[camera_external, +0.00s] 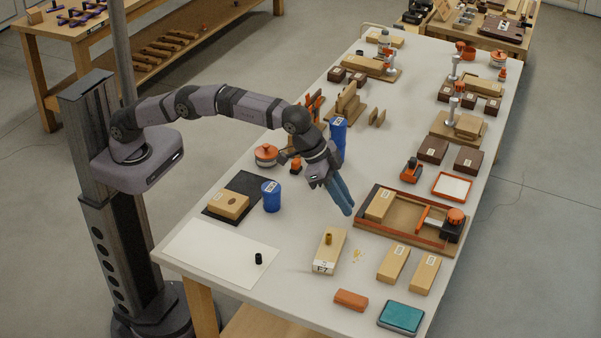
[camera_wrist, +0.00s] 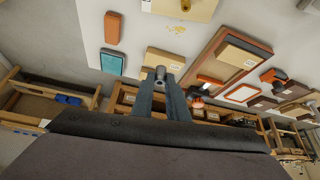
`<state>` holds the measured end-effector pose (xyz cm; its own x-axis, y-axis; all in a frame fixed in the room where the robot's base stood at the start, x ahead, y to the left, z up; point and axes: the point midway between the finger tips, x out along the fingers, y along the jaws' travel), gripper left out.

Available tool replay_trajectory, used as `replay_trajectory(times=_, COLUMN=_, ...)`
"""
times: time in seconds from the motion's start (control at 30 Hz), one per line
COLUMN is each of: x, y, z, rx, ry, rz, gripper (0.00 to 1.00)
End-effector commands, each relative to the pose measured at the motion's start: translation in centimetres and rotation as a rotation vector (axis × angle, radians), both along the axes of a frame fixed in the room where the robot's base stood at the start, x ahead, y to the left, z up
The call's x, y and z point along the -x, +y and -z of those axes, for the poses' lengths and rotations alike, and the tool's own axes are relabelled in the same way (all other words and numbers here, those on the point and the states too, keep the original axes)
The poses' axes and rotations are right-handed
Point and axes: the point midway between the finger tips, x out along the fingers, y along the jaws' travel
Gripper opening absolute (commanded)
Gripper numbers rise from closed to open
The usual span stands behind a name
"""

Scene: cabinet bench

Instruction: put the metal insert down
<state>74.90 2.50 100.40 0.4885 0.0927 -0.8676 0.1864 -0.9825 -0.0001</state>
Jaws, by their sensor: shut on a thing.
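My gripper (camera_external: 347,208) hangs over the middle of the bench, its fingers slanting down to the right. In the wrist view my gripper (camera_wrist: 160,78) is shut on the metal insert (camera_wrist: 160,72), a small grey cylinder with a dark hole, held at the fingertips. The insert cannot be made out in the external view. A wooden block (camera_external: 330,253) with a pale label lies in front of the gripper, with a brass-coloured cylinder (camera_external: 328,239) upright on it. The gripper is apart from this block and above the table.
An orange-edged tray (camera_external: 372,227) lies right of the gripper. Two wooden blocks (camera_external: 393,263), an orange brick (camera_external: 351,299) and a teal box (camera_external: 401,317) lie at the front. A white sheet (camera_external: 215,258) holds a small black cylinder (camera_external: 258,259).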

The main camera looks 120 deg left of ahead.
Motion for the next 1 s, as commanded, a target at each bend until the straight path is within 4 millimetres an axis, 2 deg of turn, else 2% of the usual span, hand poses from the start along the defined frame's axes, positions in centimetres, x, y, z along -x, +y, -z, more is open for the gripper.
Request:
replay_trajectory(times=0.03, x=0.3, y=-0.1, z=-0.6, rx=-0.001, ry=-0.001, rz=0.001, gripper=0.00)
replay_trajectory(times=0.33, x=2.0, y=-0.6, z=-1.5, rx=0.000, ry=-0.001, rz=0.002, gripper=0.00)
replay_trajectory(times=0.5, x=3.9, y=-1.2, z=-1.2, rx=0.001, ry=0.001, rz=0.015, gripper=0.00)
replay_trajectory(times=0.8, x=7.1, y=-2.1, z=3.1, rx=0.000, ry=0.002, rz=0.073, gripper=0.00)
replay_trajectory(times=0.93, x=7.8, y=-2.4, z=4.8, rx=0.001, ry=0.002, rz=0.104, gripper=0.00)
replay_trajectory(times=1.0, x=7.5, y=-2.5, z=5.0, rx=0.000, ry=-0.003, rz=0.127, gripper=0.00)
